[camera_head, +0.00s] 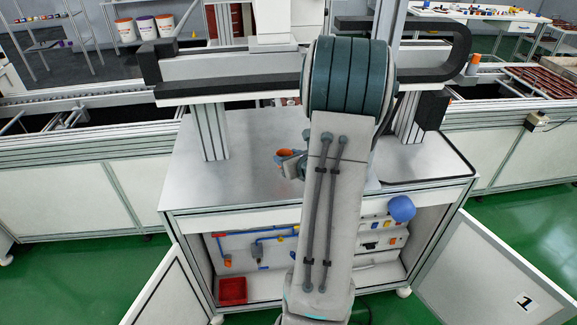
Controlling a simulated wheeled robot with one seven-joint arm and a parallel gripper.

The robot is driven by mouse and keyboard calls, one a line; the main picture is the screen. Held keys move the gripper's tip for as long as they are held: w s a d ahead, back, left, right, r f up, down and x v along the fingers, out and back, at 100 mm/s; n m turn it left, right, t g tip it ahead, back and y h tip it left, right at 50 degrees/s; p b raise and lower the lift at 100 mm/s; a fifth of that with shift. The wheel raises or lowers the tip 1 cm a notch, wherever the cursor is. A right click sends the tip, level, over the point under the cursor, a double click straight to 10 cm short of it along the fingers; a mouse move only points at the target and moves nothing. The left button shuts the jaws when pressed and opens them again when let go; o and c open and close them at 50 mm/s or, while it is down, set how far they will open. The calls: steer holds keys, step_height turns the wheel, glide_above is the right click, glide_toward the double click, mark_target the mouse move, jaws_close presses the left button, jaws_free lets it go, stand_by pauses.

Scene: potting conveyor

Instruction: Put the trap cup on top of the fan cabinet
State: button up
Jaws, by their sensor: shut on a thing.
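A white cabinet with a bare metal top (240,185) stands in the middle, its doors open; I cannot tell for sure that it is the fan cabinet. My gripper (287,160) is over this top, mostly hidden behind my own arm. It is shut on a small orange, rounded thing (284,153), which seems to be the trap cup. Only a small part of it shows. I cannot tell whether it touches the metal top.
A gantry beam (232,88) crosses behind my arm. A blue round thing (402,208) sits at the cabinet's front right. A red bin (232,291) is inside. The open right door (497,275) juts forward. The metal top left of my gripper is clear.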

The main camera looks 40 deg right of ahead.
steer(key=shift+f, duration=1.75)
steer(key=shift+f, duration=0.25)
steer(key=o, duration=1)
steer(key=shift+r, duration=0.1)
steer(key=shift+o, duration=0.2)
